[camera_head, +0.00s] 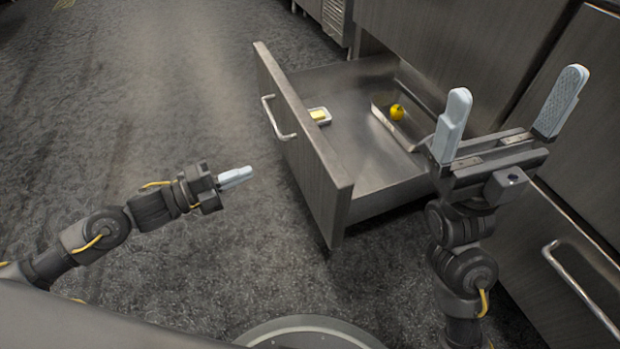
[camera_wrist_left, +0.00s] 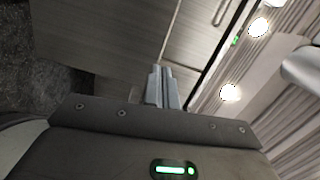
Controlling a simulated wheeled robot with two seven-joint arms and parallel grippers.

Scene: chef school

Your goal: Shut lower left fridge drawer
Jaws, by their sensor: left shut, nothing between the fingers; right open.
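The lower left fridge drawer (camera_head: 305,148) is pulled far out of the fridge in the head view. It has a grey metal front with a bar handle (camera_head: 276,120) on its outer face. My left gripper (camera_head: 236,177) is shut and empty, to the left of the drawer front and apart from it. It also shows in the left wrist view (camera_wrist_left: 162,88), with its fingers together. My right gripper (camera_head: 508,110) is open and empty, its fingers pointing up, at the right of the drawer and in front of the fridge; it hides part of the drawer's right side.
Inside the drawer are a metal tray (camera_head: 405,142) with a yellow fruit (camera_head: 397,112) and a small dish (camera_head: 324,118) with something yellow. A closed drawer with a handle (camera_head: 583,290) is at the lower right. The dark floor (camera_head: 150,100) left of the open drawer is clear.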

